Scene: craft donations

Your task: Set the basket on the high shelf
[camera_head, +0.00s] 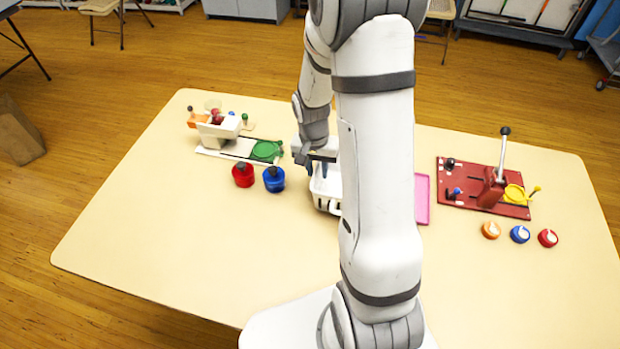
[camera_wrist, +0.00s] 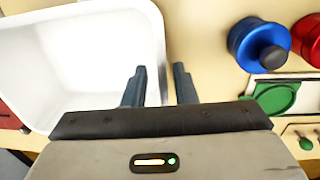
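A white basket (camera_head: 326,188) stands on the table near its middle, partly hidden behind my arm. In the wrist view the white basket (camera_wrist: 85,60) fills the upper left, and its inside looks empty. My gripper (camera_head: 318,168) is over the basket's far left side. In the wrist view my gripper (camera_wrist: 159,72) is open, with its two dark fingers apart. One finger is over the basket's inside and the other is just outside its wall. I cannot tell whether either finger touches the wall. No high shelf is clearly seen.
A red jar (camera_head: 243,175) and a blue jar (camera_head: 274,179) stand left of the basket. A white-and-green toy set (camera_head: 220,130) is behind them. A pink tray (camera_head: 422,198), a red board with a lever (camera_head: 470,185) and several small pots (camera_head: 519,234) lie right. The front left table (camera_head: 170,240) is clear.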

